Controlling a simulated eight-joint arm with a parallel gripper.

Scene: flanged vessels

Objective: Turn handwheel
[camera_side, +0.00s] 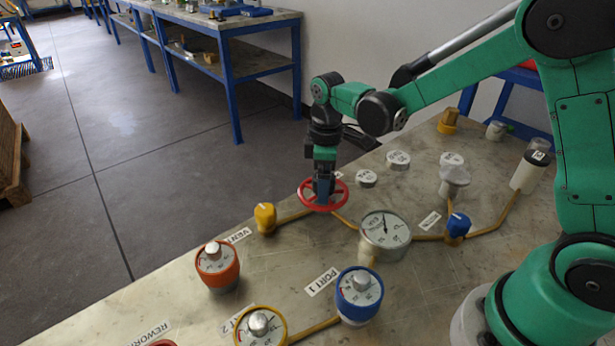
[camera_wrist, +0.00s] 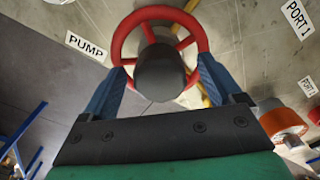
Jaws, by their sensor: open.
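The red handwheel (camera_side: 336,196) is mounted on the metal bench top, on a brass-coloured pipe line. My gripper (camera_side: 323,199) points down at it from above. In the wrist view the handwheel (camera_wrist: 160,20) shows a red rim with spokes, and a dark round hub stands out from its middle. My gripper (camera_wrist: 158,85) has its two blue fingers spread apart, one on each side of the hub and close to the rim. I cannot tell whether the fingers touch the rim. Part of the wheel is hidden behind my gripper and the hub.
A pressure gauge (camera_side: 385,229) stands right of the wheel. A yellow valve (camera_side: 265,217) is to the left and a blue valve (camera_side: 457,225) to the right. Orange (camera_side: 217,266) and blue (camera_side: 359,294) flanged vessels stand nearer. A PUMP label (camera_wrist: 86,47) lies beside the wheel.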

